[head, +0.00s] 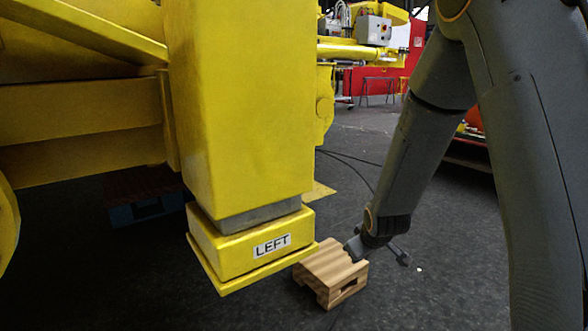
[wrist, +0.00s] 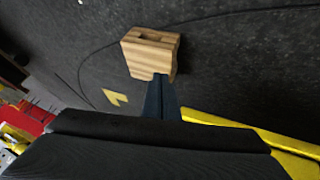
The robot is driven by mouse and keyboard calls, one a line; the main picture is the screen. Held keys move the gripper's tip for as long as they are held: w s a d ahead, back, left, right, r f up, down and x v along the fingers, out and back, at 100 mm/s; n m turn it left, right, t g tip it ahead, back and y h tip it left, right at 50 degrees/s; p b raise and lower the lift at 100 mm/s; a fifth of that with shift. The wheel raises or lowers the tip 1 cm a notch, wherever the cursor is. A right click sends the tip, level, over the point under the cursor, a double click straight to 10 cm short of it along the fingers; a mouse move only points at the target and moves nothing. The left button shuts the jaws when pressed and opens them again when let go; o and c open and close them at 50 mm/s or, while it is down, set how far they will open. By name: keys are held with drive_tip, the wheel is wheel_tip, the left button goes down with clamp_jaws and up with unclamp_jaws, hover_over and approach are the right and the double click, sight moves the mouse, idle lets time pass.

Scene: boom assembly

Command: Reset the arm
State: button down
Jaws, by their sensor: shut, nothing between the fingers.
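My gripper (head: 353,248) hangs low at the end of my grey arm, beside the yellow outrigger foot. In the wrist view my gripper (wrist: 161,80) shows as dark fingers, shut with nothing between them. Its tips overlap the near edge of a wooden block (head: 330,272) in both views. I cannot tell whether they touch it. The block lies on the dark floor, with a slot in its side. It also shows in the wrist view (wrist: 150,53), just beyond the fingertips.
The yellow foot (head: 215,254), labelled LEFT, stands just left of the block under a thick yellow column (head: 240,110). A blue-edged pallet (head: 145,208) lies in shadow at the left. Black cables (head: 345,160) run over the floor behind. Open floor (head: 440,225) lies to the right.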

drive_tip(key=s+d+r+m+g, duration=0.1)
drive_tip(key=s+r+m+g, duration=0.15)
drive_tip(key=s, duration=0.85)
drive_tip(key=s+r+m+g, duration=0.2)
drive_tip(key=s+r+m, duration=0.2)
drive_tip(key=s, duration=0.8)
drive_tip(key=s+a+r+n+g+y+p, duration=0.1)
drive_tip(key=s+a+r+n, duration=0.35)
drive_tip(key=s+a, duration=0.55)
drive_tip(key=s+a+r+n+g+y+p, duration=0.1)
drive_tip(key=s+a+r+n, duration=0.2)
drive_tip(key=s+a+r, duration=0.6)
drive_tip(key=d+r+m+p, duration=0.2)
drive_tip(key=d+r+p, duration=0.4)
drive_tip(key=p, duration=0.6)
drive_tip(key=w+d+r+m+h+p, duration=0.1)
drive_tip(key=d+r+m+p, duration=0.1)
drive_tip(key=d+r+p, duration=0.4)
drive_tip(key=w+d+r+m+h+p, duration=0.1)
drive_tip(key=d+r+m+p, duration=0.2)
drive_tip(key=d+r+p, duration=0.4)
drive_tip(key=shift+r+p, duration=3.4)
drive_tip(key=shift+p, duration=3)
